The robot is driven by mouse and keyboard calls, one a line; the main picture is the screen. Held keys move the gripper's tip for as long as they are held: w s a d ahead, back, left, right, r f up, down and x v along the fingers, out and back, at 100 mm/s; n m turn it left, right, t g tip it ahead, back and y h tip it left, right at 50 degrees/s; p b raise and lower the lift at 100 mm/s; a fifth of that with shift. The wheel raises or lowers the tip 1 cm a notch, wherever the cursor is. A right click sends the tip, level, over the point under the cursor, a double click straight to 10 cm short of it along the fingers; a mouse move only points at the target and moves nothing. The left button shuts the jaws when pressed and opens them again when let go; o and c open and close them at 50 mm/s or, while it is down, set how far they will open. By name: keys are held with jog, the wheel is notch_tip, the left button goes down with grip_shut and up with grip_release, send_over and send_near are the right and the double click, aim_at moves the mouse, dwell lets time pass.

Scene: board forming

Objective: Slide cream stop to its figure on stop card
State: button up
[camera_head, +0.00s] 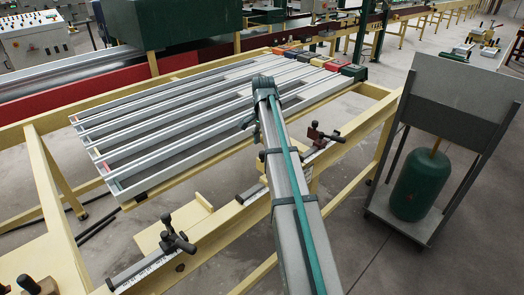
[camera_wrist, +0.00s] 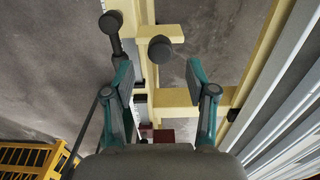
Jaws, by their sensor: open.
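My gripper (camera_wrist: 160,88) is open and empty in the wrist view, its teal-backed fingers on both sides of a cream rail (camera_wrist: 144,70). In the head view my arm hides it. In the wrist view, black knobs (camera_wrist: 160,48) show beyond the fingers, and a dark red block (camera_wrist: 160,135) shows near my palm.
A dark red-brown stop (camera_head: 325,137) stands farther along the rail. Long grey channels (camera_head: 170,140) with coloured end blocks lie on the yellow frame. A cart with a green tank (camera_head: 419,185) stands at right. A yellow cage (camera_wrist: 32,158) shows at lower left in the wrist view.

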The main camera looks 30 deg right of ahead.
aim_at(263, 152)
jog(key=shift+f+p, duration=0.5)
jog(key=shift+f, duration=1.95)
jog(key=shift+c, duration=0.4)
grip_shut()
